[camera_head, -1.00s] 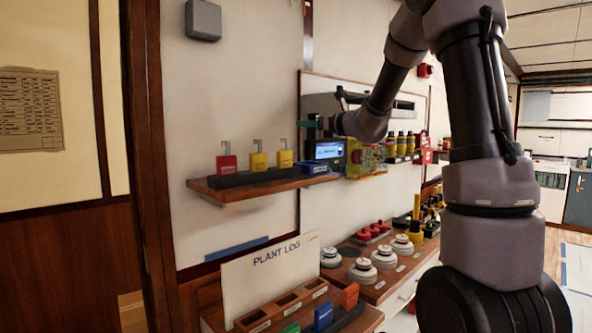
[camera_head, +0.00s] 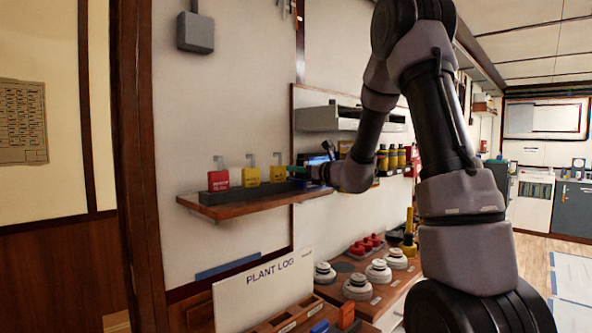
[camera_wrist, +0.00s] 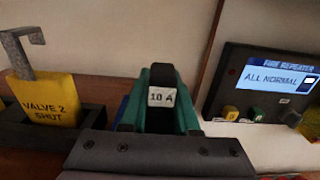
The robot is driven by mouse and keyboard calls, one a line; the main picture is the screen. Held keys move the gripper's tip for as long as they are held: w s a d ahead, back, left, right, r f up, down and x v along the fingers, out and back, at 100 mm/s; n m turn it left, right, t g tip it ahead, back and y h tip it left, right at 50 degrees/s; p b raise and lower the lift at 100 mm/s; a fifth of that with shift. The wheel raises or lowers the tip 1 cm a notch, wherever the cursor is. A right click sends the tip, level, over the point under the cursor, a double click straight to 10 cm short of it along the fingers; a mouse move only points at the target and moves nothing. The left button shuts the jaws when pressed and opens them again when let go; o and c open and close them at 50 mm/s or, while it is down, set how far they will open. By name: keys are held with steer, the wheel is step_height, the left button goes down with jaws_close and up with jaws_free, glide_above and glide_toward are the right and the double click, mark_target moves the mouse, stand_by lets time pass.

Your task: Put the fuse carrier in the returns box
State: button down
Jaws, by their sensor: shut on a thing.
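The fuse carrier (camera_wrist: 162,97) is a dark piece with a white "10 A" label, in the middle of the wrist view. My gripper (camera_wrist: 161,84) is shut on it, with a green side showing on each side of the label. In the head view my gripper (camera_head: 300,171) is low over the right end of the wall shelf. A blue box (camera_wrist: 124,108) shows only as a sliver behind my gripper in the wrist view. It seems to be the returns box; its label and inside are hidden.
A fire repeater panel (camera_wrist: 265,95) is close on the right. A lower bench holds several white round devices (camera_head: 357,287).

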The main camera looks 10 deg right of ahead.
steer(key=c, duration=0.7)
jaws_free()
steer(key=shift+f, duration=0.1)
steer(key=shift+o, duration=0.2)
